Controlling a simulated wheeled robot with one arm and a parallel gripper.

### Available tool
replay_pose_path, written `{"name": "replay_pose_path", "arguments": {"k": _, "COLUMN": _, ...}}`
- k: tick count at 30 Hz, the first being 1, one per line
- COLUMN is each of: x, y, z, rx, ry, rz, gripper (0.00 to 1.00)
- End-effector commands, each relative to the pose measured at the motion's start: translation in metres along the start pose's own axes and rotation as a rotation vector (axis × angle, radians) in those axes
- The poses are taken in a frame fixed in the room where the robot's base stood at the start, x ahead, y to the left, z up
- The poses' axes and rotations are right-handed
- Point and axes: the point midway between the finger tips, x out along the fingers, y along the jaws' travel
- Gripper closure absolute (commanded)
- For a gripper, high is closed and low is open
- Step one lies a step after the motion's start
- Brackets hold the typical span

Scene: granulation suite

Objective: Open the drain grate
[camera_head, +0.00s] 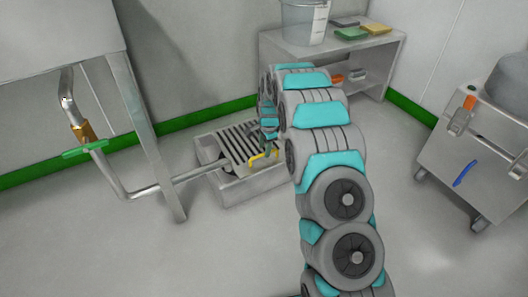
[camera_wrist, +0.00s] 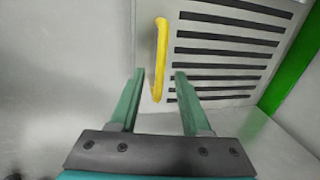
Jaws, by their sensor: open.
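The drain grate (camera_head: 241,143) is a grey slatted plate on a low box-shaped drain (camera_head: 248,187) on the floor. It looks tilted, with its far side higher than the box rim. Its dark slots also fill the upper right of the wrist view (camera_wrist: 222,62). A yellow handle (camera_head: 263,157) is fixed near one edge of the grate; it shows upright in the wrist view (camera_wrist: 160,62). My gripper (camera_wrist: 158,75) is open, its two green fingers on either side of the handle's lower end. I cannot tell whether they touch it. My arm partly hides the grate's right side in the head view.
A steel pipe (camera_head: 150,190) with a green-handled valve (camera_head: 85,148) runs to the drain from the left, beside a table leg (camera_head: 150,140). A shelf (camera_head: 335,50) with a bucket stands behind. A wheeled cart (camera_head: 475,155) is at right. The front floor is clear.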

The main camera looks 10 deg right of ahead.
Motion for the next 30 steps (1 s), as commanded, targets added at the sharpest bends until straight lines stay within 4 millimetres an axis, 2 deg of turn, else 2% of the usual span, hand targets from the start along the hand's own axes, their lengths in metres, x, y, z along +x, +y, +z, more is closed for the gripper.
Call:
{"name": "replay_pose_path", "arguments": {"k": 1, "x": 0.009, "y": 0.0, "z": 0.0, "rx": -0.001, "ry": -0.001, "rz": 0.001, "gripper": 0.53}}
{"name": "replay_pose_path", "arguments": {"k": 4, "x": 0.019, "y": 0.0, "z": 0.0, "rx": -0.001, "ry": 0.0, "rz": -0.001, "gripper": 0.53}}
{"name": "replay_pose_path", "arguments": {"k": 13, "x": 0.023, "y": -0.001, "z": 0.0, "rx": -0.001, "ry": 0.001, "rz": -0.003, "gripper": 0.53}}
{"name": "replay_pose_path", "arguments": {"k": 26, "x": 0.023, "y": -0.001, "z": 0.0, "rx": -0.001, "ry": 0.001, "rz": -0.002, "gripper": 1.0}}
{"name": "replay_pose_path", "arguments": {"k": 30, "x": 0.023, "y": -0.001, "z": 0.0, "rx": -0.001, "ry": 0.001, "rz": -0.002, "gripper": 1.0}}
